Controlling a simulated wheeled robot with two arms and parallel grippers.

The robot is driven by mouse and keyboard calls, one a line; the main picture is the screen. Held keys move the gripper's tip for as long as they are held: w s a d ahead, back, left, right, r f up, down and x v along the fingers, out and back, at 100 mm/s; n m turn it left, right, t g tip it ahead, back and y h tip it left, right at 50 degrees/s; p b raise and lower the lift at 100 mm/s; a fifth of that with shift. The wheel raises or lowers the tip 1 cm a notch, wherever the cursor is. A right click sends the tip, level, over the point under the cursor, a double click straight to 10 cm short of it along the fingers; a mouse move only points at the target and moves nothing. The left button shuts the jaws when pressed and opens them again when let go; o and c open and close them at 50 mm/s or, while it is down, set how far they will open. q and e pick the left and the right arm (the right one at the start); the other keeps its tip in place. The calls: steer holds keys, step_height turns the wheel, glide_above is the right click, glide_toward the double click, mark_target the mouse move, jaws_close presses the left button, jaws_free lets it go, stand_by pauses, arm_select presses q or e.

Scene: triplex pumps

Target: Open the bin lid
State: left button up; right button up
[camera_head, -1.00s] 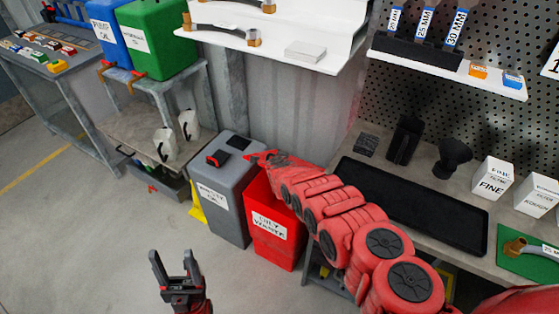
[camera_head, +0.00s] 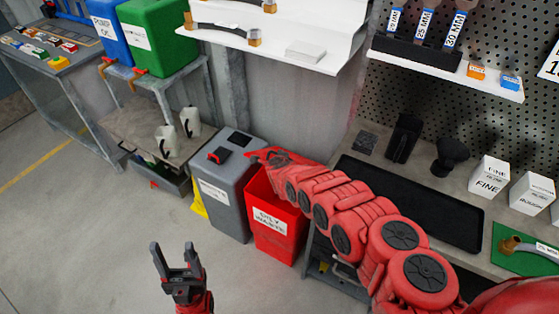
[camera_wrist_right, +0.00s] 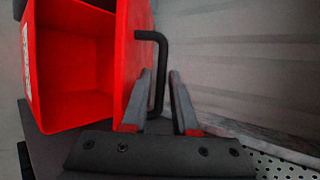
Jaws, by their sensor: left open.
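The red oily waste bin (camera_head: 276,236) stands on the floor beside the grey bin, and its opening shows from above. In the right wrist view the hollow interior of the red bin (camera_wrist_right: 75,75) is visible, with its red lid (camera_wrist_right: 130,50) swung up on edge. A black bar handle (camera_wrist_right: 159,75) sticks out from the lid. My right gripper (camera_wrist_right: 160,92) has its fingers on both sides of this handle, closed up to it. In the head view this gripper (camera_head: 262,154) is at the bin's back edge. My left gripper (camera_head: 175,258) is open and empty above the floor.
The grey bin (camera_head: 226,190) stands left of the red one, lid down. A workbench with a black tray (camera_head: 410,205) is on the right, under my right arm. A white shelf (camera_head: 320,50) hangs above. The floor at front left is clear.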

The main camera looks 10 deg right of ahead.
steer(key=p+v, duration=1)
steer(key=v, duration=0.5)
steer(key=shift+s+p, duration=0.2)
steer(key=shift+p, duration=0.1)
steer(key=shift+r, duration=0.1)
